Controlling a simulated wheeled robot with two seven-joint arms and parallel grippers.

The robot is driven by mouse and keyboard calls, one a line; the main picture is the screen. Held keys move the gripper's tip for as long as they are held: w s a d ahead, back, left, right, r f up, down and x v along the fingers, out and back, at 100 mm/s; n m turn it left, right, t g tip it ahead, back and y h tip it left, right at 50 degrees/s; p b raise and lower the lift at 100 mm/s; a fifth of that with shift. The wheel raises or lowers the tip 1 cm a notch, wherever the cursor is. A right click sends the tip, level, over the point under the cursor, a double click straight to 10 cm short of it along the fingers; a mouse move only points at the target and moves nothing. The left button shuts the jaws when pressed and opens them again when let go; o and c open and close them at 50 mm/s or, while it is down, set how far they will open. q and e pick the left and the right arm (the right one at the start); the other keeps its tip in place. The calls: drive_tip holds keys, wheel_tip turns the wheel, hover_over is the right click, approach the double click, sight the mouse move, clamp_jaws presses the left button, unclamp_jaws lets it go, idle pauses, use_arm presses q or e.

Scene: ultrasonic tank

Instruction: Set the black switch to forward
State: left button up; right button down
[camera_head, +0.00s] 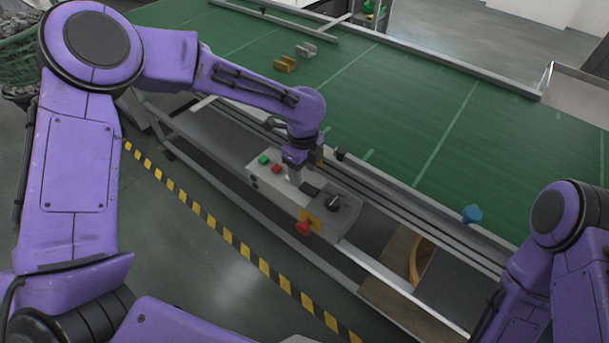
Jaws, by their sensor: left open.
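The black switch (333,203) is a rotary knob on the right part of the grey control box (262,178) at the conveyor's near side. A pale mark shows on the knob, but its setting is too small to read. My left gripper (295,174) hangs over the box, to the left of the switch and apart from it, close to the red button (276,168). It is open and seems empty; its fingers are small and partly hidden by the wrist. My right arm shows at the lower right, with its gripper out of view.
A green button (263,160) and a red emergency stop (303,228) are on the same box. The green conveyor (400,110) lies behind, with a yellow bracket (285,64) and a grey bracket (306,50) on it. A blue piece (471,214) sits at its near edge.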

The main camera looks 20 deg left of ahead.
sight(304, 185)
use_arm(q)
drive_tip(key=f, duration=0.4)
drive_tip(key=shift+w+f, duration=0.25)
drive_tip(key=shift+s, duration=0.1)
clamp_jaws()
drive_tip(key=shift+s+d+r+t+y+p, duration=0.1)
drive_tip(key=shift+d+r+t+y+p, duration=0.15)
drive_tip(key=shift+y+p, duration=0.6)
drive_tip(key=shift+d+t+y+p, duration=0.2)
drive_tip(key=shift+t+y+p, duration=0.15)
drive_tip(key=shift+y, duration=0.4)
